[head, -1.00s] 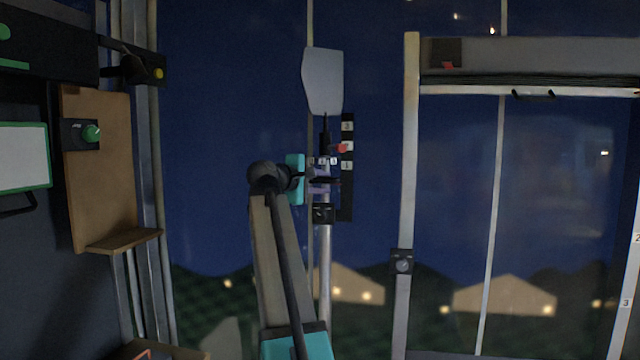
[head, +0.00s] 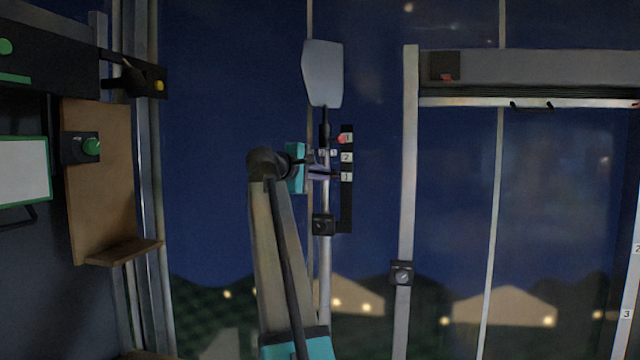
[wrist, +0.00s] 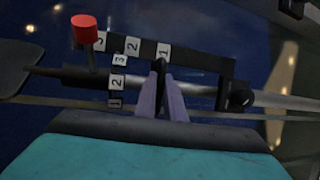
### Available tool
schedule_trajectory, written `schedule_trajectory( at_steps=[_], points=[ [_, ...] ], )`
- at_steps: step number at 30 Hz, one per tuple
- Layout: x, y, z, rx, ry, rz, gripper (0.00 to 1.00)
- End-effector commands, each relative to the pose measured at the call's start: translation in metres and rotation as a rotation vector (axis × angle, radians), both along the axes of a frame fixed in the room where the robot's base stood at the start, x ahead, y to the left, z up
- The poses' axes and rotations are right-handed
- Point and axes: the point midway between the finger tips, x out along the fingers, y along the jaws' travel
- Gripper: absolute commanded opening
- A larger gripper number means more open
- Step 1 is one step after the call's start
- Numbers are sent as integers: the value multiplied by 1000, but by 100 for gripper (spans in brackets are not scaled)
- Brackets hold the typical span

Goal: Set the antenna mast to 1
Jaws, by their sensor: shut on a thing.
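The antenna mast (head: 325,270) is an upright pole with a grey panel (head: 322,75) on top. A black scale strip (head: 345,205) with white labels 1, 2 and 3 stands beside it, 3 uppermost. The mast's red pointer (head: 342,139) is level with label 3; the wrist view also shows the red pointer (wrist: 84,28) by 3. My gripper (head: 328,173) is at the mast, near the height of label 1. In the wrist view its purple fingers (wrist: 160,78) are shut on a dark part of the mast, mostly hidden between them.
A black clamp with a knob (head: 323,224) sits on the mast below my gripper; it also shows in the wrist view (wrist: 238,97). A second row of small numbers (wrist: 117,82) crosses the mast. A framed window (head: 411,170) is to the right, a wooden board (head: 100,185) to the left.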

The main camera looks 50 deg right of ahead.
Motion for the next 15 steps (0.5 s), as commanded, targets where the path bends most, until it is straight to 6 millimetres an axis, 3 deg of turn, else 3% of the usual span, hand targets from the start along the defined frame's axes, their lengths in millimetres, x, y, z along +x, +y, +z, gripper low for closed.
schedule_trajectory(
  at_steps=[7, 8, 10, 15],
  points=[
    [0, 0, 0, -1, 0, 0, 0],
    [0, 0, 0, -1, 0, 0, 14],
    [0, 0, 0, 0, 0, 0, 26],
    [0, 0, -1, 0, 0, 0, 28]
  ],
)
